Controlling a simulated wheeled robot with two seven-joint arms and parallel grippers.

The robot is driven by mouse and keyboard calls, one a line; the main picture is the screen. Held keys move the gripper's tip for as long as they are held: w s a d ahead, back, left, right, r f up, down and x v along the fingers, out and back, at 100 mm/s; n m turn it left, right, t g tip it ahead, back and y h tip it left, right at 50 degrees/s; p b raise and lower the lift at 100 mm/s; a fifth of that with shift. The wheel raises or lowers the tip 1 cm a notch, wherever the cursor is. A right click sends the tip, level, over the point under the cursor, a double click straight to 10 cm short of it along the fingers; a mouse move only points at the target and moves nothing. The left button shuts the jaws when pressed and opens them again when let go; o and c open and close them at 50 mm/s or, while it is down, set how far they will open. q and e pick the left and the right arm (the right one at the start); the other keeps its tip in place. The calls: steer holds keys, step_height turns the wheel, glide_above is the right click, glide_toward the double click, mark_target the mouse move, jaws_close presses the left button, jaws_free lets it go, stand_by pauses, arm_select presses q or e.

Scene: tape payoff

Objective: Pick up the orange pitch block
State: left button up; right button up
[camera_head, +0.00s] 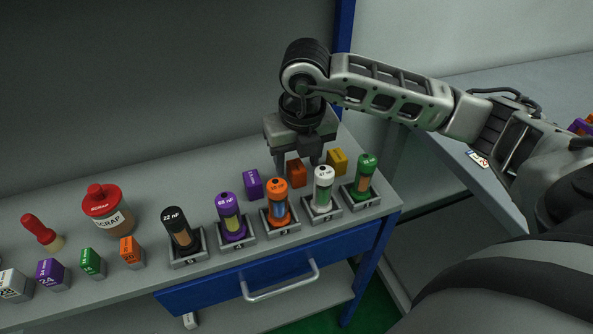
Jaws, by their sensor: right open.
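An orange block (296,173) stands on the workbench behind the row of spools, between a purple block (252,184) and a yellow block (337,161). My right gripper (298,163) points down over the orange block with its fingers apart. The fingers are close to the block's top and partly cover it; whether they touch it I cannot tell. My left gripper is not in view. Another, smaller orange labelled block (131,252) stands at the front left of the bench.
Several upright capped cylinders in grey holders, including an orange-capped one (278,204), stand just in front of the blocks. A red-lidded scrap jar (107,210) and a red-handled tool (41,232) are at left. A blue drawer (210,295) is below the bench front.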

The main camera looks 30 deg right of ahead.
steer(key=shift+w+f, duration=0.1)
steer(key=shift+f, duration=0.5)
jaws_close()
steer(key=shift+r, duration=0.1)
steer(key=shift+r, duration=0.1)
